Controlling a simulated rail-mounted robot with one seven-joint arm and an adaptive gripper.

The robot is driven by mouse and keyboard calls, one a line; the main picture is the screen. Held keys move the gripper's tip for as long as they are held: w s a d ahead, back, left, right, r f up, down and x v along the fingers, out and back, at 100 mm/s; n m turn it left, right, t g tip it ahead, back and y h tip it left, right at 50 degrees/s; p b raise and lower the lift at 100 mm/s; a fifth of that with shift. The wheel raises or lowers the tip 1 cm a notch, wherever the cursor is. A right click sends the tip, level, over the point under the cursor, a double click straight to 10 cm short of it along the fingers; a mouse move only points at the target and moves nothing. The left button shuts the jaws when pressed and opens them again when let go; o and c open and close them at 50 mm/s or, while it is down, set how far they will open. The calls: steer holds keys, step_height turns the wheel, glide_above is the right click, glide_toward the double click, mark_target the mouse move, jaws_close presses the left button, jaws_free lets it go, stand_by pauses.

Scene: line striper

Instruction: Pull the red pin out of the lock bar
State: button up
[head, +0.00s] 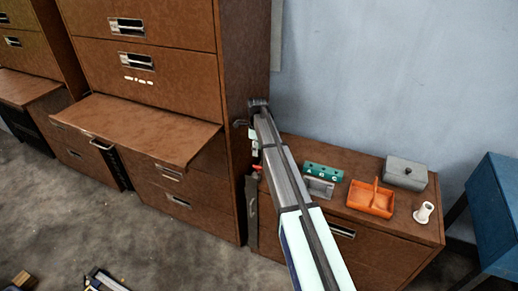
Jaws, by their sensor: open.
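A small red piece, seemingly the red pin (257,168), shows at the right side of the tall brown cabinet, just above a grey upright bar, seemingly the lock bar (251,212). My arm reaches from the bottom of the head view up to the cabinet's side and partly covers this area. My gripper (243,124) is at the far end of the arm, above and apart from the red piece. It is open, with nothing seen in it. Its fingers are small and partly hidden, as is how the pin sits in the bar.
The tall cabinet (185,95) has a pulled-out shelf (140,128) at left. The low cabinet at right holds a green block (323,171), a metal holder (318,188), an orange tray (371,211), a grey box (405,173) and a white spool (424,212). A blue cabinet (500,215) stands right.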

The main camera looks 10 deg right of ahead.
steer(key=m, duration=0.1)
steer(key=b, duration=0.4)
glide_toward(257, 173)
steer(key=shift+w+d+f, duration=0.1)
steer(key=shift+w+f, duration=0.05)
steer(key=shift+f, duration=0.8)
steer(key=shift+w+a+f, duration=0.1)
steer(key=shift+w+f, duration=0.1)
steer(key=shift+f, duration=0.7)
steer(key=shift+w+d+f, duration=0.1)
steer(key=shift+w+f, duration=0.05)
steer(key=shift+f, duration=0.8)
jaws_close()
